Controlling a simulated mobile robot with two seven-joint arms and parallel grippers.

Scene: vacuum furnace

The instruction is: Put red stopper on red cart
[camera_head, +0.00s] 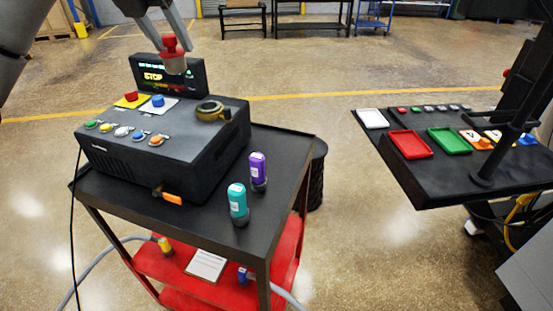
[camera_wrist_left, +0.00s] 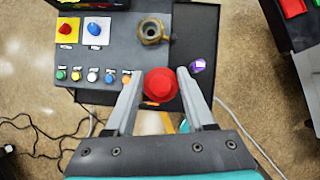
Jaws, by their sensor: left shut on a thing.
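The red stopper (camera_head: 171,47) is held upright in my left gripper (camera_head: 172,60), which is shut on it. The stopper is in the air in front of the display behind the control box. In the left wrist view the stopper (camera_wrist_left: 160,85) sits between the two fingers of the left gripper (camera_wrist_left: 158,93). The red cart (camera_head: 285,165) has a black top and red lower shelves and stands in front of me. My right gripper is not in view.
The black control box (camera_head: 165,150) with buttons and a brass ring (camera_head: 210,110) covers the cart top's left. Purple (camera_head: 258,172) and teal (camera_head: 238,204) bottles stand at its right. A black table (camera_head: 440,185) with red (camera_head: 410,145) and green (camera_head: 447,142) trays is further right.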

